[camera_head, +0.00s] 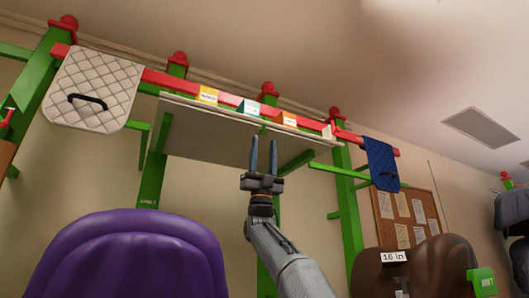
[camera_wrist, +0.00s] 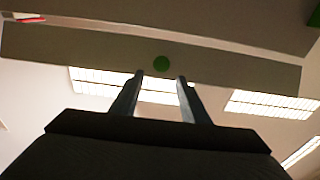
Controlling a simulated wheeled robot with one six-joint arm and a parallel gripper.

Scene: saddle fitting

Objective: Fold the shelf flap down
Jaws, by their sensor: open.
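The shelf flap appears to be the pale grey panel (camera_head: 215,138) in the upper middle of the head view, seen from below between green posts. It is up, sticking out with a long light front edge. A green dot marks that edge; the dot and a pale panel (camera_wrist: 80,50) also show in the wrist view. My gripper (camera_head: 264,139) is open and empty, fingers pointing up, in front of or just below the dot. In the wrist view my gripper's fingertips (camera_wrist: 160,76) lie either side of and just below the dot. I cannot tell whether they touch the panel.
A quilted pad (camera_head: 97,88) with a black handle hangs at left and a blue cloth (camera_head: 381,164) at right. A purple saddle (camera_head: 130,255) and a brown saddle (camera_head: 430,268) stand below, either side of my arm.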

